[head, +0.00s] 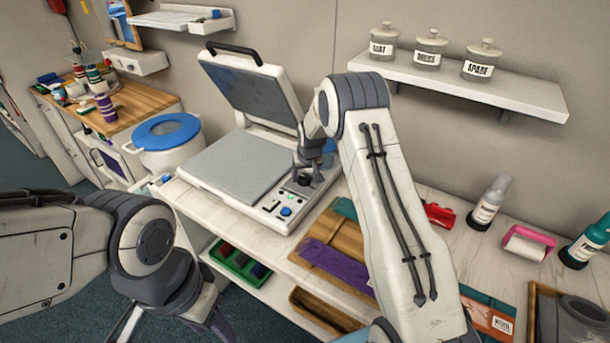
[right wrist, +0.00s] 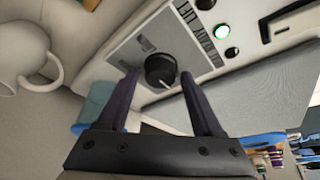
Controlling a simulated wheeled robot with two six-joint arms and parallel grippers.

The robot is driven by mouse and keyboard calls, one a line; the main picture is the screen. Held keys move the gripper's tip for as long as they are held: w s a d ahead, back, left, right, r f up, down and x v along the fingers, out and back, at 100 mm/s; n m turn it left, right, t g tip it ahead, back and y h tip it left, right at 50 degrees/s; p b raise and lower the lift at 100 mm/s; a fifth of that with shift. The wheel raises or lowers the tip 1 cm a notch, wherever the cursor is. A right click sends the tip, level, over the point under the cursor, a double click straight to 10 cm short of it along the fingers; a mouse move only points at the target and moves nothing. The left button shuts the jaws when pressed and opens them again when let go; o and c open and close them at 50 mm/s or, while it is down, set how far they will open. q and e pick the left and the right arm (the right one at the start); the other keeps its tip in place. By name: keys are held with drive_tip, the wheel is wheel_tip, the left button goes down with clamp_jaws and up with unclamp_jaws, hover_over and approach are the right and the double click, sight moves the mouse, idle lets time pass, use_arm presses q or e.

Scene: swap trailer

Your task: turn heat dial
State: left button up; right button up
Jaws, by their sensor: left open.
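The heat press (head: 236,168) stands on the white bench with its lid (head: 250,92) raised. Its control panel carries a round black heat dial (right wrist: 160,70) with a pale pointer mark, and a lit green light (right wrist: 222,31). My right gripper (head: 307,172) is over the panel and hides most of the dial in the head view. In the right wrist view the right gripper (right wrist: 159,76) is open, one dark finger on each side of the dial, with gaps showing between. My left gripper (head: 207,322) is low at the bottom left, away from the press, partly cut off.
A blue-lidded white tub (head: 165,140) stands left of the press. A shelf (head: 460,82) with labelled jars hangs at the right. A pale mug (right wrist: 22,58) is beside the panel.

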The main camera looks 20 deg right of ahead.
clamp_jaws()
drive_tip(key=shift+f+m+h+b, duration=0.15)
drive_tip(key=shift+m+h+b, duration=0.15)
drive_tip(key=shift+m+b, duration=0.65)
drive_tip(key=m+b, duration=0.2)
drive_tip(key=b, duration=0.1)
drive_tip(key=m+g+h+b, duration=0.1)
drive_tip(key=m+b, duration=0.1)
drive_tip(key=b, duration=0.1)
drive_tip(key=shift+w+a+f+h, duration=0.1)
drive_tip(key=shift+a+h, duration=0.05)
drive_tip(key=shift+h, duration=0.15)
drive_tip(key=shift+m+g+h+b, duration=0.3)
drive_tip(key=shift+m+b, duration=0.7)
drive_tip(key=shift+m, duration=0.25)
drive_tip(key=shift+r+m+g+h, duration=0.2)
drive_tip(key=shift+m+g, duration=0.1)
drive_tip(key=shift+m, duration=0.55)
drive_tip(key=shift+r+m+g+h, duration=0.1)
drive_tip(key=shift+m+g+h, duration=0.15)
drive_tip(key=shift+m, duration=0.6)
